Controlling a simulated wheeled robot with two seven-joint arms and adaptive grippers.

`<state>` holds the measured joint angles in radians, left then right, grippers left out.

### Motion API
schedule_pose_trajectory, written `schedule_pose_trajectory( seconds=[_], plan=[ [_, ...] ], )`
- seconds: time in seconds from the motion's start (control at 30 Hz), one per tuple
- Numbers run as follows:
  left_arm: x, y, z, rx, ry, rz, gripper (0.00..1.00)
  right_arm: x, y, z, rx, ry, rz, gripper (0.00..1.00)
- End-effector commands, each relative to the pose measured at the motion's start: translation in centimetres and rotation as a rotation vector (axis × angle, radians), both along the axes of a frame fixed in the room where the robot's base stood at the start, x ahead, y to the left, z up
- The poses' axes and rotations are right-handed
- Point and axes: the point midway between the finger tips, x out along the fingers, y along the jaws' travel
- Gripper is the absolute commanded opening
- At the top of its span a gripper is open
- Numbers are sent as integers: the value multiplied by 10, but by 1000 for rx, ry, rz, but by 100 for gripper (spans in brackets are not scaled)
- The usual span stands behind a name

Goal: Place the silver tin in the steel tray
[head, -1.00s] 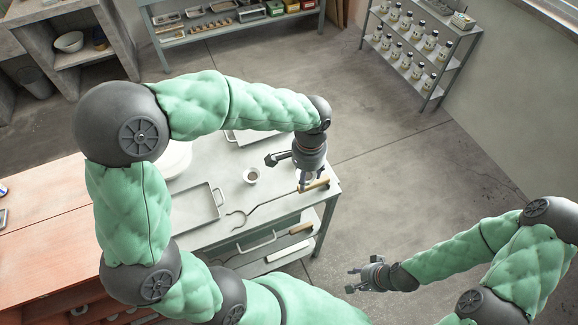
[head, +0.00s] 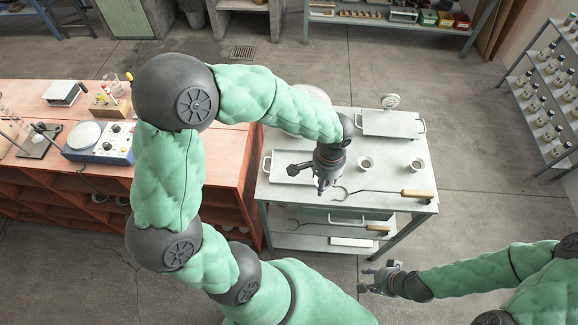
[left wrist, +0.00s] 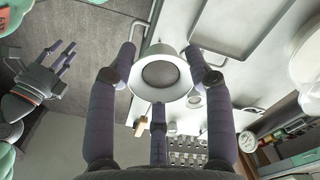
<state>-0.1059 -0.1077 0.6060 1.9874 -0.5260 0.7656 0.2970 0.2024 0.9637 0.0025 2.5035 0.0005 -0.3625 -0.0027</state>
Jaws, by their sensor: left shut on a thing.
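My left gripper (head: 325,182) is shut on the silver tin (left wrist: 160,73), which shows between its fingers in the left wrist view. In the head view the held tin is mostly hidden by the gripper. The gripper is above the grey bench, by the right end of the shallow steel tray (head: 292,172), which lies at the bench's left and is partly hidden by my arm. I cannot tell the tin's height above the bench. My right gripper (head: 376,280) is open and empty, off the bench's front.
Two similar small cups (head: 366,163) (head: 417,165) stand right of the gripper. A long fork with a wooden handle (head: 415,193) lies in front of them. Another handled tray (head: 393,124) and a gauge (head: 390,101) are at the back. A red cabinet adjoins at left.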

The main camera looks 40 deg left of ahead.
Motion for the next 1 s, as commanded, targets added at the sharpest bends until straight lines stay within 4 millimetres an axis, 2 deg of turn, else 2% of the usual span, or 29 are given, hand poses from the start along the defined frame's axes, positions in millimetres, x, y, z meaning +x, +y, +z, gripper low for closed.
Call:
schedule_pose_trajectory(
  seconds=[0.43, 0.6, 0.7, 1.0],
  plan=[
    [63, 63, -45, -1, 2, 4, 20, 0, 0, -18, 0, 0, 0, 40],
    [79, 78, -73, 0, 3, 2, 20, 0, 0, -27, 0, 0, 0, 40],
    [85, 84, -83, -1, 1, 2, 20, 0, 0, -29, 0, 0, 0, 40],
    [95, 94, -98, 0, 1, 1, 20, 0, 0, -33, 0, 0, 0, 40]
  ],
)
